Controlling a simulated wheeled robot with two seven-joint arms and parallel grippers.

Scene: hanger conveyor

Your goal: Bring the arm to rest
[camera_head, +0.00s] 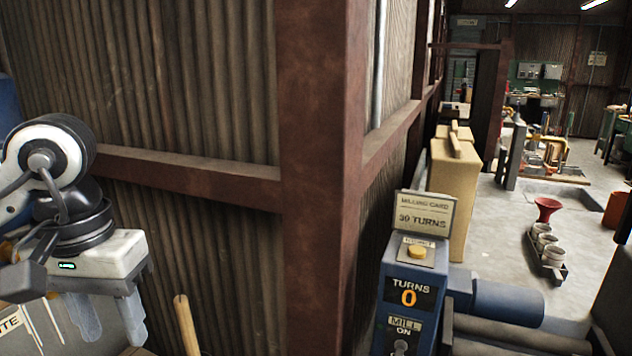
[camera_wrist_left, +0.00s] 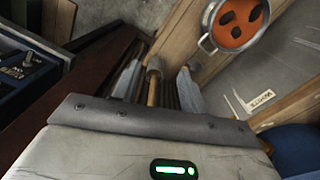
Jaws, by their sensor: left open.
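My left gripper (camera_head: 108,318) is at the lower left of the head view, pointing down, with its two pale fingers apart. In the left wrist view its fingertips (camera_wrist_left: 158,88) are also spread. A round wooden handle (camera_wrist_left: 155,85) shows between them in that view, but no finger visibly touches it. In the head view a wooden handle (camera_head: 186,325) stands to the right of the gripper, apart from it. My right gripper is in neither view.
A rusty steel post (camera_head: 315,180) and corrugated wall (camera_head: 180,80) stand close beside the arm. A blue mill control box (camera_head: 408,300) reads 0 turns. A metal pot (camera_wrist_left: 235,25) with orange contents shows in the wrist view. Open floor (camera_head: 500,230) lies at right.

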